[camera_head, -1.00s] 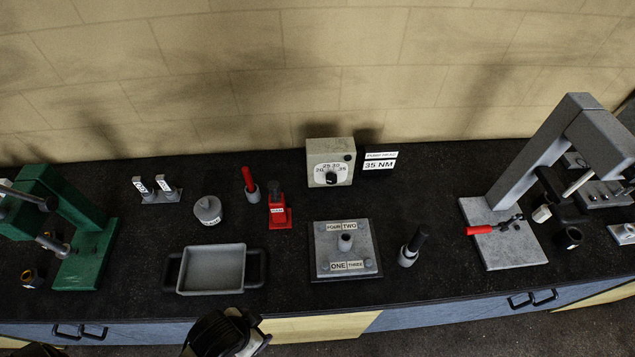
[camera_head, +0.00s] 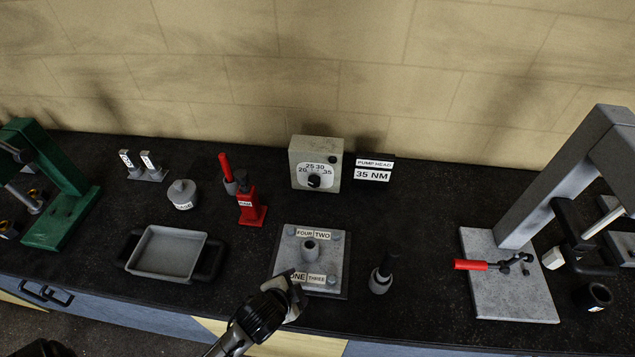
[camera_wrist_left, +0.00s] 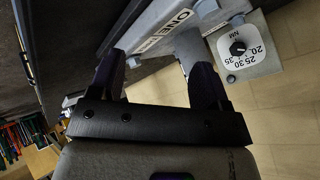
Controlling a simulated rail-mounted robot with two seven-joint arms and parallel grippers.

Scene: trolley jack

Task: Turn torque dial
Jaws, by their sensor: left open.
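The torque dial (camera_head: 314,181) is a black knob on a grey box (camera_head: 333,165) at the back of the bench, with a scale marked 20, 25, 30, 35. It also shows in the left wrist view (camera_wrist_left: 238,47). A sign (camera_head: 373,176) beside it reads "PUMP HEAD 35 NM". My left gripper (camera_head: 291,286) is open at the front left corner of the plate marked ONE to FOUR, short of the dial box. In the left wrist view its fingers (camera_wrist_left: 156,72) point toward the plate, with the dial box beyond to the right. My right gripper is not in view.
The plate (camera_head: 330,262) with a central post stands between my left gripper and the dial box. A red jack (camera_head: 250,207), a grey tray (camera_head: 168,252) and a black-topped tool (camera_head: 382,275) stand around it. A grey press frame (camera_head: 515,265) is at right, a green one (camera_head: 65,210) at left.

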